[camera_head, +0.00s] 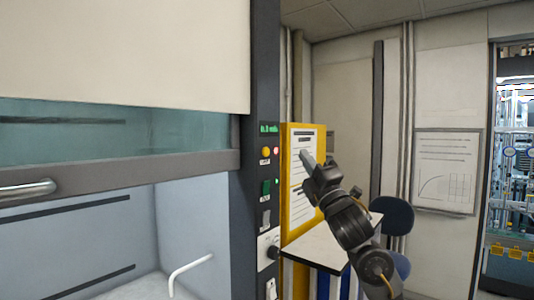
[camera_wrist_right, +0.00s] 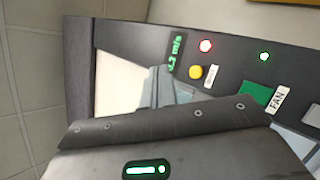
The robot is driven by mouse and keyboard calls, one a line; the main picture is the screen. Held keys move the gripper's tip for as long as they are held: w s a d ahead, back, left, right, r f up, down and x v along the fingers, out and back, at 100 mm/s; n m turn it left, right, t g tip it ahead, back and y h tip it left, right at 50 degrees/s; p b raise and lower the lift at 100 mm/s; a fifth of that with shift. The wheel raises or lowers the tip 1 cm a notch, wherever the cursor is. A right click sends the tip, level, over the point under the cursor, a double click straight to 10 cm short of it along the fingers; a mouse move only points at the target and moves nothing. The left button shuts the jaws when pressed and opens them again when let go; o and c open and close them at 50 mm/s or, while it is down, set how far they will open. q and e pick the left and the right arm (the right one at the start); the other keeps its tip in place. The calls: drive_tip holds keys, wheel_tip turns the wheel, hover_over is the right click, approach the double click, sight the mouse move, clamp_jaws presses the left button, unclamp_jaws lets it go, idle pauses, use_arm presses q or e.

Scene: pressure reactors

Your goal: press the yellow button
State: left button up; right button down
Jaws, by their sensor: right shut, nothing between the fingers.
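The yellow button (camera_head: 265,151) is a small round knob on the dark control post (camera_head: 262,60) of the fume hood. It also shows in the right wrist view (camera_wrist_right: 196,72), below a green number display (camera_wrist_right: 175,50) and beside a lit red-white lamp (camera_wrist_right: 205,46). My right gripper (camera_head: 306,156) is shut and empty, to the right of the post in the head view. In the right wrist view its grey fingertips (camera_wrist_right: 158,82) appear left of the button, with a gap between them in the picture. I cannot tell the exact depth gap. My left gripper is not in view.
A green FAN switch (camera_head: 266,188) and other switches sit lower on the post. The hood's sash (camera_head: 120,165) is partly raised. A yellow-framed sheet (camera_head: 290,220) stands behind my right gripper, with a white table (camera_head: 315,245) and a dark blue chair (camera_head: 392,215) nearby.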

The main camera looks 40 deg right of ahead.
sight(266, 152)
drive_tip(key=shift+r, duration=0.2)
drive_tip(key=w+a, duration=0.2)
drive_tip(key=w, duration=0.6)
drive_tip(key=shift+w+a+p, duration=0.2)
drive_tip(key=shift+a+p, duration=0.05)
drive_tip(key=shift+p, duration=0.1)
drive_tip(key=shift+w, duration=0.15)
idle(2.0)
drive_tip(key=shift+w+a, duration=0.1)
drive_tip(key=shift+w, duration=0.2)
drive_tip(key=shift+w+a, duration=0.1)
drive_tip(key=shift+w, duration=0.25)
idle(0.7)
drive_tip(key=shift+s, duration=0.15)
drive_tip(key=shift+s+d, duration=0.2)
drive_tip(key=shift+s, duration=0.45)
